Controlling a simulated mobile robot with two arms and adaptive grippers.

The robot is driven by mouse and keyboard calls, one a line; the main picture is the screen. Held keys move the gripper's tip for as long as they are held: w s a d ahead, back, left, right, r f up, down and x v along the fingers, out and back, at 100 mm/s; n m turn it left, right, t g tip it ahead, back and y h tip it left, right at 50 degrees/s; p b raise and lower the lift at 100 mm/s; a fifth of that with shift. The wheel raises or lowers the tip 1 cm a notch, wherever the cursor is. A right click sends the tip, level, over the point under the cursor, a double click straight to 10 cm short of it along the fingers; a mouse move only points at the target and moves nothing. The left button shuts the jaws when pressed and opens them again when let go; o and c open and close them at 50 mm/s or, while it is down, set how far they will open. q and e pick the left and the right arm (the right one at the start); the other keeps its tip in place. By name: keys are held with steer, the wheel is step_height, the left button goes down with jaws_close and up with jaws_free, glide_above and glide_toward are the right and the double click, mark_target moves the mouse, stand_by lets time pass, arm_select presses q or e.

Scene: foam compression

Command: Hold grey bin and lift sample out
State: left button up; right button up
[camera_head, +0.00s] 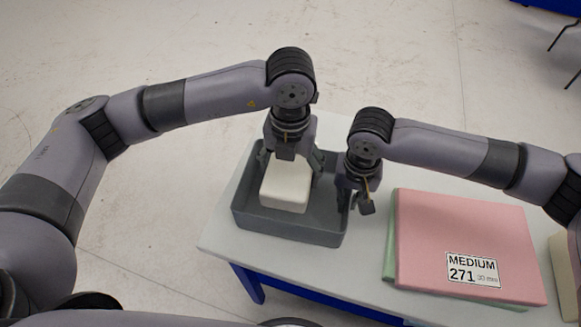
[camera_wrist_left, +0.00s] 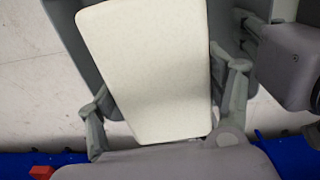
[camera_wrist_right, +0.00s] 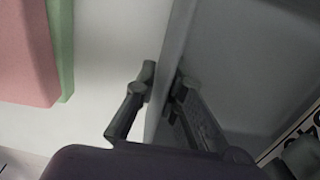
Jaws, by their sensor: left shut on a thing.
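The grey bin (camera_head: 285,229) stands on the white table. The sample, a cream-white block (camera_head: 286,188), is inside the bin's outline in the head view; I cannot tell whether it touches the floor. My left gripper (camera_head: 289,164) comes from above and is shut on the sample, one finger on each side; the sample (camera_wrist_left: 155,70) fills the middle of the left wrist view. My right gripper (camera_head: 356,199) is at the bin's right wall. In the right wrist view its fingers (camera_wrist_right: 160,92) straddle that wall, one outside and one inside, and look closed on it.
A pink foam slab (camera_head: 455,235) labelled "MEDIUM 271" lies over a green slab (camera_head: 390,250) to the right of the bin. A beige block (camera_head: 562,255) is at the far right. A strip of bare table (camera_head: 365,258) lies between bin and slabs.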

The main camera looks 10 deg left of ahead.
steer(key=o, duration=0.3)
steer(key=shift+o, duration=0.2)
step_height(320, 180, up, 12)
stand_by(0.5)
